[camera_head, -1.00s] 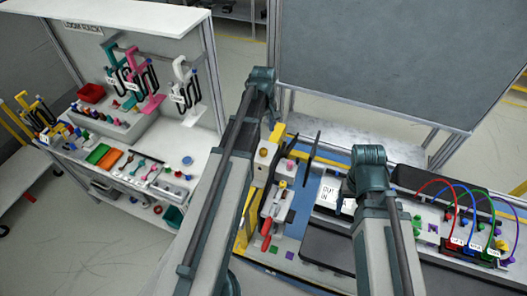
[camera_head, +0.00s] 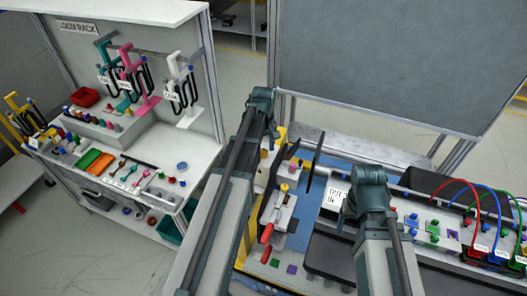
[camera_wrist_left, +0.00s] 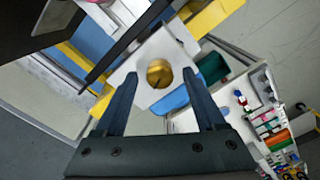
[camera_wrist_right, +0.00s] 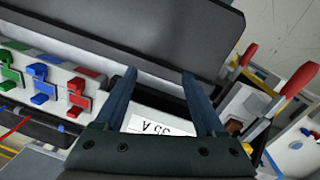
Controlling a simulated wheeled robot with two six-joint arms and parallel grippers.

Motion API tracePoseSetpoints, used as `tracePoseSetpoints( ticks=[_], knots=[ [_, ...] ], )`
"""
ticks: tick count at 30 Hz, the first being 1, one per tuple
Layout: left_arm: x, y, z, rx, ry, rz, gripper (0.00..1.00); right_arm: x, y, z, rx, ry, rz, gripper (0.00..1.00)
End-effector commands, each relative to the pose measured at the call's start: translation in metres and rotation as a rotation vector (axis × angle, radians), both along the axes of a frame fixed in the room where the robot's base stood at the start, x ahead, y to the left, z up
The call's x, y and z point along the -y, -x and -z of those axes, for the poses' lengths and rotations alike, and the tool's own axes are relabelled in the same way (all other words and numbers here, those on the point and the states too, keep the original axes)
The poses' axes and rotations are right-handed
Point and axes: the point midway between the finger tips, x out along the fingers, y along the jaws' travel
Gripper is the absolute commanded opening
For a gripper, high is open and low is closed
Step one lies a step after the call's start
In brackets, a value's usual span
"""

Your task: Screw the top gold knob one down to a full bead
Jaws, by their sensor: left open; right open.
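The gold knob (camera_wrist_left: 159,73) is round and sits on a pale square plate (camera_wrist_left: 182,47), seen nearly face-on in the left wrist view. My left gripper (camera_wrist_left: 158,78) is open, with one fingertip on either side of the knob in the picture. Contact and height above the knob cannot be told. In the head view, a gold knob (camera_head: 264,154) shows beside my left wrist, and a yellow knob (camera_head: 284,188) stands on a fixture with a red-tipped lever (camera_head: 267,233). My right gripper (camera_wrist_right: 159,75) is open and empty, with a white label card (camera_wrist_right: 150,127) beyond it.
A dark upright plate (camera_head: 314,152) stands close to the right of the knobs. A bench on the right holds a black box (camera_head: 435,185) and red, blue and green cables (camera_head: 470,205). The loom rack (camera_head: 120,60) stands at left. Bare floor (camera_head: 90,250) lies below it.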

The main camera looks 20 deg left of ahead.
Motion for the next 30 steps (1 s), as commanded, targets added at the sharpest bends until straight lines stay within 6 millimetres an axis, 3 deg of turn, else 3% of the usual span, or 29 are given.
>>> tracePoseSetpoints(
  ticks=[4, 15, 30],
  knots=[
    [0.0, 0.0, -0.0007, 0.0, 0.0, 0.0, 0.68, 0.0001, 0.0, -0.0007, 0.0, 0.0, 0.0, 0.72],
    [0.0, 0.0, -0.0007, 0.0, 0.0, 0.0, 0.02, 0.0001, 0.0, -0.0007, 0.0, 0.0, 0.0, 0.72],
    [0.0, 0.0, -0.0006, 0.0, 0.0, 0.116, 0.0, 0.0, 0.0001, -0.0006, 0.0, 0.0, 0.0, 0.72]
  ],
)
